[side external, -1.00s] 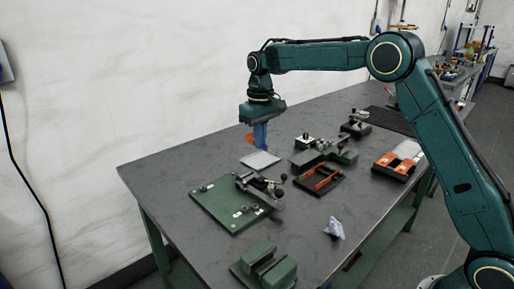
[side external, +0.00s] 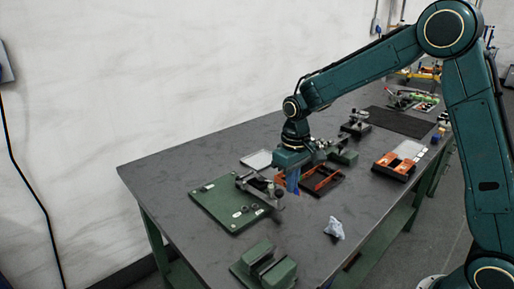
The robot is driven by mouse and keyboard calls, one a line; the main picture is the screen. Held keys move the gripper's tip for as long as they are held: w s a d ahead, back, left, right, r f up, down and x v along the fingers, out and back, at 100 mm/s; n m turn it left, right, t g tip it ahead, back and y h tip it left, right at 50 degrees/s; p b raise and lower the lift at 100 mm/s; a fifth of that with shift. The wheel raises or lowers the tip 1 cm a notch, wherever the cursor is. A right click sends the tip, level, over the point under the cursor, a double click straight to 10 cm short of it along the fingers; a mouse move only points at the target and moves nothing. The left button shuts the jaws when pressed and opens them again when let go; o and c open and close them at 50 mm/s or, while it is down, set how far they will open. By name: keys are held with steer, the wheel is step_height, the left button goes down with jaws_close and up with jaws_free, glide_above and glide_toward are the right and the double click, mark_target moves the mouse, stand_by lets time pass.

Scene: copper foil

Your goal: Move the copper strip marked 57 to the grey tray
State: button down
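My gripper (side external: 291,187) points down just left of a dark tray, with blue fingers low over the bench. An orange-copper piece (side external: 280,181) shows at the left side of the fingers; I cannot tell whether it is held or part of the gripper. The finger gap is too small to make out. A pale grey tray (side external: 256,159) lies flat behind and left of my gripper, and looks empty. I cannot read a 57 mark on anything.
A dark tray (side external: 338,193) with orange-red strips lies right of my gripper. A green board (side external: 222,207) with a clamp is at the left. A green block (side external: 264,269), crumpled cloth (side external: 335,228) and orange-and-black box (side external: 393,165) stand nearby.

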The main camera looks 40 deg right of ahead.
steer(key=shift+s+f, duration=0.2)
steer(key=shift+s, duration=0.15)
steer(key=shift+w, duration=0.1)
steer(key=shift+w+r, duration=0.3)
steer(key=shift+w, duration=0.2)
steer(key=w+r, duration=1.1)
steer(key=w, duration=0.4)
steer(key=shift+r+n, duration=0.25)
steer(key=shift+n, duration=0.15)
steer(key=shift+d, duration=0.1)
step_height(320, 180, down, 16)
steer(key=shift+r, duration=0.15)
